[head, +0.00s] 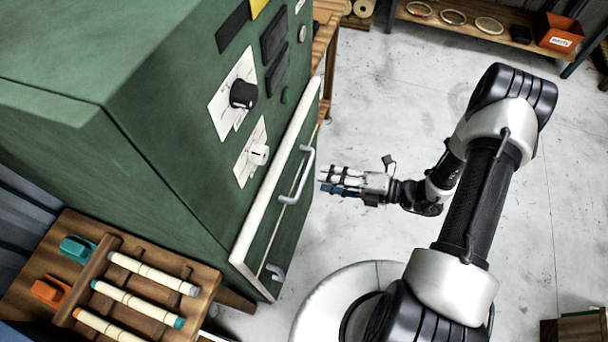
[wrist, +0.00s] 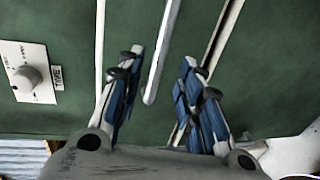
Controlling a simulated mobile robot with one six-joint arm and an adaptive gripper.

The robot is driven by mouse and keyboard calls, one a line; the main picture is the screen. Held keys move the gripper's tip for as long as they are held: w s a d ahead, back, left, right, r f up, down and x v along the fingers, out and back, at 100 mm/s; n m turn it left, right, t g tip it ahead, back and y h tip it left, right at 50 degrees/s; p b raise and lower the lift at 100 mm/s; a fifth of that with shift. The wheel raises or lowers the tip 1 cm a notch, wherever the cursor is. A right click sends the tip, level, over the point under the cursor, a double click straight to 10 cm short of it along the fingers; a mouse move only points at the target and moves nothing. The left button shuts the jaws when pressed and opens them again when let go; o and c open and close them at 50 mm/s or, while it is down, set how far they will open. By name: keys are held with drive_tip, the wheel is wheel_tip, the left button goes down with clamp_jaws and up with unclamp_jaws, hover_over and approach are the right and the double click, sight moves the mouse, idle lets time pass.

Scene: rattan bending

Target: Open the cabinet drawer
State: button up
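The green cabinet (head: 150,150) fills the left of the head view. A pale bar handle (head: 297,176) is on its drawer front (head: 285,208), just below a white trim strip. The drawer front looks flush with the cabinet. My gripper (head: 322,182) is beside the handle, with a small gap seen between them. In the wrist view, the two blue-padded fingers of my gripper (wrist: 163,60) are apart. The handle (wrist: 162,50) appears between them, its rounded end showing. I see no contact between fingers and handle.
A second handle (head: 275,272) is lower on the cabinet. A dark knob (head: 243,95) and a white knob (head: 258,154) stick out above the drawer. A wooden rack (head: 205,275) with rods stands at lower left. The floor (head: 385,105) beside my gripper is clear.

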sight(304, 173)
drive_tip(key=b+x, duration=0.1)
drive_tip(key=x, duration=0.7)
drive_tip(key=shift+c, duration=0.3)
clamp_jaws()
idle(0.3)
